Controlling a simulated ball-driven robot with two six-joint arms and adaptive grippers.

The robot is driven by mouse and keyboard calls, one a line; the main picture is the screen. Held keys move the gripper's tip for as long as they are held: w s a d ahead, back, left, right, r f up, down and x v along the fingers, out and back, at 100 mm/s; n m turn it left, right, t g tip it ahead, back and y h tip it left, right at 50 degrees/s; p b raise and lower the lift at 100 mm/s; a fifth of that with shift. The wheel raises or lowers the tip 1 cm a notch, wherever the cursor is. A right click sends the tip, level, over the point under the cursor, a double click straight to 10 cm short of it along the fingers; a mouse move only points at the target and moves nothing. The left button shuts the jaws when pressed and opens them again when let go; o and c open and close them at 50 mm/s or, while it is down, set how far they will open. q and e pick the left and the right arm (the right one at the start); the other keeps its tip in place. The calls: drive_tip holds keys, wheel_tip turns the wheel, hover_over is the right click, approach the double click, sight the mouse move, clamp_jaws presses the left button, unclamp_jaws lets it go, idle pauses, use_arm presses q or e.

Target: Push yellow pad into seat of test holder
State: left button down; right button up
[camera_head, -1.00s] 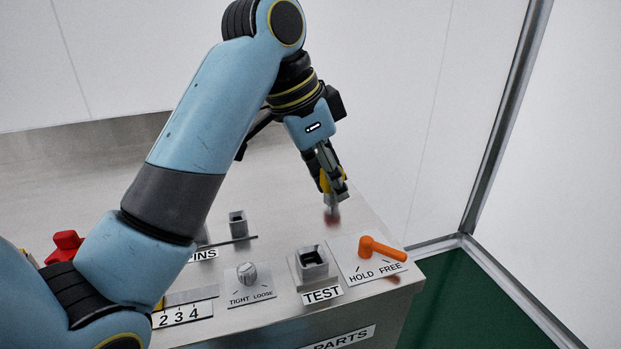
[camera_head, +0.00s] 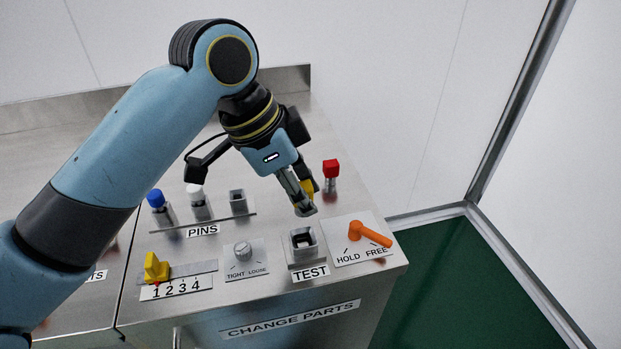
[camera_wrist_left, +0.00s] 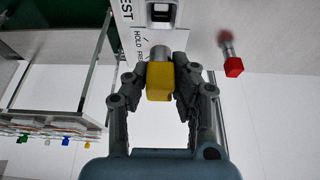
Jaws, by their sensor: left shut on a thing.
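My left gripper (camera_head: 303,196) is shut on the yellow pad (camera_head: 307,187), held above the table just behind the test holder. In the left wrist view the yellow pad (camera_wrist_left: 160,82) sits between both fingers, with a grey metal shank (camera_wrist_left: 160,53) pointing away from the gripper. The test holder (camera_head: 303,243) is a grey block with a dark square opening, empty as far as I can see. It also shows at the top of the wrist view (camera_wrist_left: 161,12). The pad's shank end is apart from the holder. My right gripper is not in view.
An orange lever (camera_head: 369,234) beside the holder points toward FREE. A red-capped pin (camera_head: 330,175) stands behind the gripper. Blue (camera_head: 155,198) and white (camera_head: 196,192) pins stand in the PINS row. A grey knob (camera_head: 243,250) and yellow slider (camera_head: 156,267) lie to the left.

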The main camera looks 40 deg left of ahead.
sight(302, 214)
use_arm(q)
drive_tip(key=shift+f+b, duration=2.25)
drive_tip(key=shift+b, duration=0.35)
wheel_tip(302, 214, down, 2)
drive_tip(key=shift+b, duration=0.45)
drive_tip(key=shift+f, duration=0.3)
